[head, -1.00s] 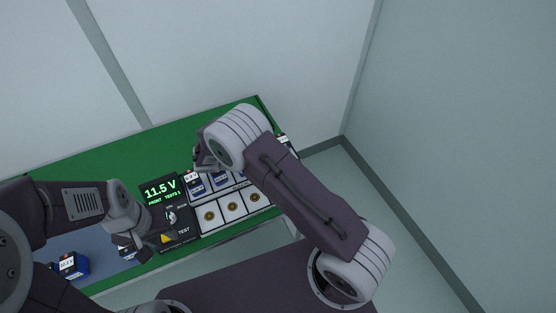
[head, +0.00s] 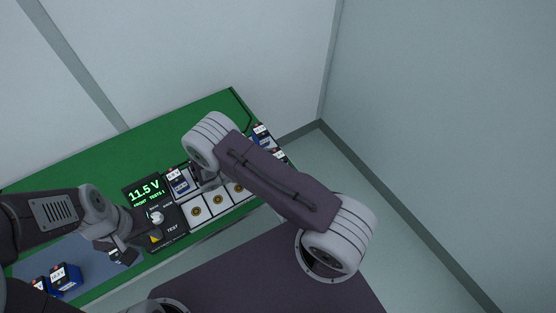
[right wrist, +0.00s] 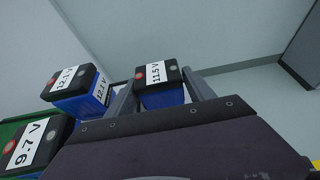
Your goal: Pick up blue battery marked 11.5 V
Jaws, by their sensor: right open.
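The blue battery marked 11.5 V (right wrist: 163,97) has a black top and a white label. In the right wrist view it sits between the two fingers of my right gripper, which is open around it. In the head view my right gripper (head: 207,182) is over the row of white trays, and its arm hides this battery. My left gripper (head: 122,255) hangs in front of the tester, over the near part of the table; whether its jaws hold anything is unclear.
A battery marked 9.7 V (right wrist: 30,148) and one marked 12.1 V (right wrist: 80,92) stand left of it. The black tester (head: 160,220) displays 11.5 V. Blue batteries (head: 66,278) lie at the lower left, others (head: 262,137) at the right end. The green table (head: 100,160) is clear behind.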

